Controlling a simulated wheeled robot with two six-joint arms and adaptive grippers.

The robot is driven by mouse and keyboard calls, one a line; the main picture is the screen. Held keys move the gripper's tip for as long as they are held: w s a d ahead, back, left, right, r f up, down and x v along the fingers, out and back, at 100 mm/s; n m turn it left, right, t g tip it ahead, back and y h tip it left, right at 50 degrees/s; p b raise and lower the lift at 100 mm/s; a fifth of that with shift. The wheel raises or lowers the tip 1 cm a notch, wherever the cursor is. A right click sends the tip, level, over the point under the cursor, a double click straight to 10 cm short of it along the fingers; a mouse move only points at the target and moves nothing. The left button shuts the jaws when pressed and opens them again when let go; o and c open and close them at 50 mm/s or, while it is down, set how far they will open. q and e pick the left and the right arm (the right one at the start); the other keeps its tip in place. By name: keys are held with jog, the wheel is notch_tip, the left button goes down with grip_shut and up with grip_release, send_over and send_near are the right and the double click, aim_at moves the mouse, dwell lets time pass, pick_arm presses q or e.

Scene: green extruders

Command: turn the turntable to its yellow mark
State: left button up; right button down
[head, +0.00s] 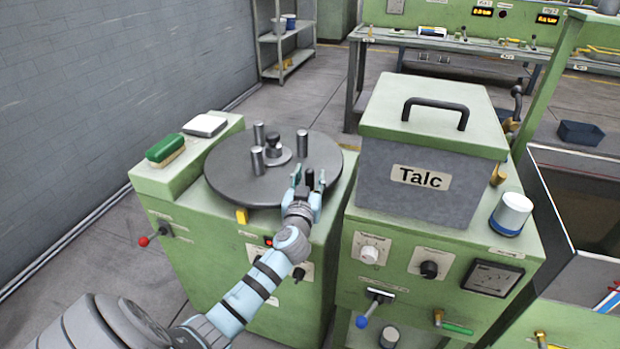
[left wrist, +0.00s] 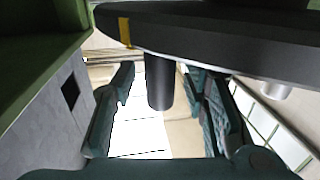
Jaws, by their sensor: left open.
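The turntable (head: 228,172) is a dark grey disc on a green cabinet at the left. Several grey upright pegs, such as this one (head: 302,142), stand on it around a central knob (head: 273,146). A yellow mark (head: 242,216) shows at the disc's front edge. In the left wrist view a yellow strip (left wrist: 125,32) shows on the disc's rim (left wrist: 200,45). My left gripper (head: 309,180) is open at the disc's front right edge. In the wrist view a dark peg (left wrist: 158,82) is between its fingers, with gaps on both sides. My right gripper is not in view.
A green brush (head: 165,150) and a white-topped box (head: 205,125) lie left of the disc. A lidded Talc bin (head: 420,180) stands close on the right, with a white-and-blue cup (head: 511,214) beside it. A red-knobbed lever (head: 150,239) sticks out of the cabinet's left front.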

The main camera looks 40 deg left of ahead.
pick_arm(q)
jog(key=shift+w, duration=0.1)
grip_shut()
jog(key=shift+a, duration=0.1)
dwell(0.4)
